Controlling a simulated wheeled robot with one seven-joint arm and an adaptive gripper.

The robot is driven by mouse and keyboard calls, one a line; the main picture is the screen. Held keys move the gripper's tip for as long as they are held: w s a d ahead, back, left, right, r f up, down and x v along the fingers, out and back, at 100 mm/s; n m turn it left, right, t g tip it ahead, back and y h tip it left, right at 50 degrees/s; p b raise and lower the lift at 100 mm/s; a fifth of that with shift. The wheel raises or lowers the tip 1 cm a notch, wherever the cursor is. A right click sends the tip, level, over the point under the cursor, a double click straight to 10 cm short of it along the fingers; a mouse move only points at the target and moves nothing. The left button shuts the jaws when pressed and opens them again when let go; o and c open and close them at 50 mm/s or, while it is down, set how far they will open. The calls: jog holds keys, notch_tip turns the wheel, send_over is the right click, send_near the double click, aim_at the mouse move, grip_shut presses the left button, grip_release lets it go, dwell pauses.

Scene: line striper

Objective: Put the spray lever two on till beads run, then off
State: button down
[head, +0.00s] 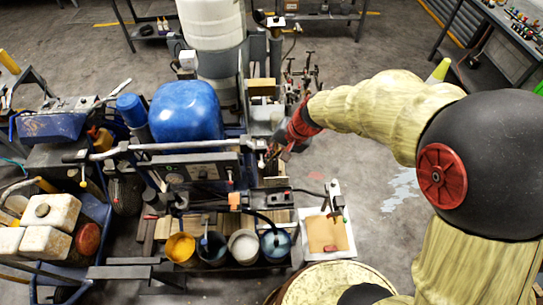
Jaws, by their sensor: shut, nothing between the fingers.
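The line striper (186,112) stands at the middle left, with a blue rounded tank and a crossways handlebar (165,148). Below the bar is a dark control panel (185,168). A dark unit with an orange-red part (234,201) sits below the panel. Small levers show around the panel and bar, but I cannot tell which is spray lever two or how it is set. My gripper (275,153) is at the right end of the bar, pointing down and left. It is shut and holds nothing. Contact with the machine cannot be made out. No beads are visible running.
Several paint pots, one yellow (180,247), stand in a row below the machine. A white tray (347,238) with a tan patch lies to their right. A round drum top (335,284) is at the bottom. Open floor lies right of the machine.

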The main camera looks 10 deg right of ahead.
jog(key=shift+s+f+t+b, duration=0.15)
jog(key=shift+f+t+b, duration=0.15)
jog(key=shift+b, duration=0.9)
jog(key=s+f+t+b, duration=0.1)
jog(key=t+b, duration=0.1)
jog(key=b, duration=0.6)
jog(key=f+n+t+b, duration=0.1)
jog(key=t+b, duration=0.1)
jog(key=b, duration=0.6)
jog(key=s+f+t+b, duration=0.1)
jog(key=f+t+b, duration=0.1)
jog(key=b, duration=0.7)
jog(key=shift+s+n+t+y, duration=0.3)
jog(key=shift+s+n+t, duration=0.1)
jog(key=shift+t, duration=0.1)
jog(key=shift+r+p, duration=0.45)
jog(key=shift+r, duration=0.3)
